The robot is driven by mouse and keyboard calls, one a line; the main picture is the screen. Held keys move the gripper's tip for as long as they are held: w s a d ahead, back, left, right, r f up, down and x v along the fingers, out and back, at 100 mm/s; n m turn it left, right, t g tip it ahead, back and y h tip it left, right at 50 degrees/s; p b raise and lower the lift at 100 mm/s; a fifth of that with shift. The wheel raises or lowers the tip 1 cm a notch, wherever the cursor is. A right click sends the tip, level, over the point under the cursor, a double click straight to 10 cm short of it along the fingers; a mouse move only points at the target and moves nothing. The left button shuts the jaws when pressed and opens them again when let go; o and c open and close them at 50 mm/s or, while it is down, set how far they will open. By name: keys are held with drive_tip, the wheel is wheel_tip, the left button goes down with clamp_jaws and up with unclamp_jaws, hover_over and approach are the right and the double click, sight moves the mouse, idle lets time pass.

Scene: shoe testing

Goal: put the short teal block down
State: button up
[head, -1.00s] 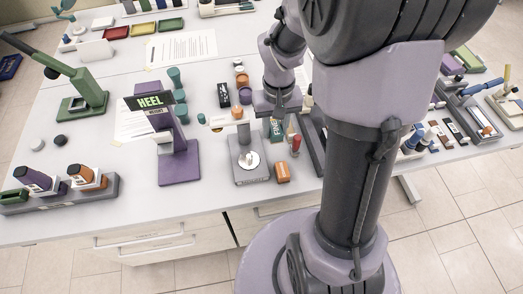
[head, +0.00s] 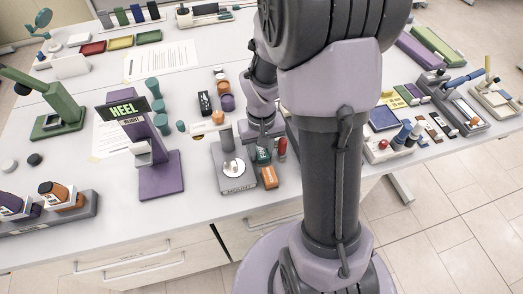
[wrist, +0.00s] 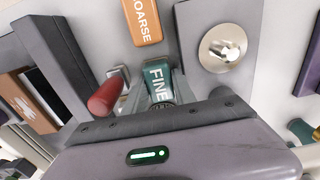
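The short teal block (wrist: 157,78), marked FINE, sits between the two fingers of my gripper (wrist: 158,98) in the wrist view. The gripper appears shut on it. In the head view the teal block (head: 263,156) is under my gripper (head: 263,144), just behind the orange block (head: 269,177). That orange block (wrist: 143,20) is marked COARSE in the wrist view and lies apart from the teal one. I cannot tell whether the teal block touches the table. Its top end is hidden by the gripper.
A grey stand with a round metal disc (head: 233,167) is close on the left. A red-capped item (head: 282,149) is close on the right and shows as a red cylinder (wrist: 104,96) in the wrist view. A purple HEEL stand (head: 160,178) is further left.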

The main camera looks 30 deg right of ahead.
wheel_tip(320, 180, up, 12)
drive_tip(key=p, duration=0.5)
wheel_tip(320, 180, up, 4)
hover_over(261, 150)
drive_tip(key=a, duration=0.2)
drive_tip(key=s+a+r+m+t+y, duration=0.1)
drive_tip(key=s+a+r+t, duration=0.4)
drive_tip(key=s+a+r, duration=0.6)
drive_tip(key=shift+s+a+t+y, duration=0.3)
drive_tip(key=shift+a+y, duration=0.2)
drive_tip(key=shift+a, duration=0.3)
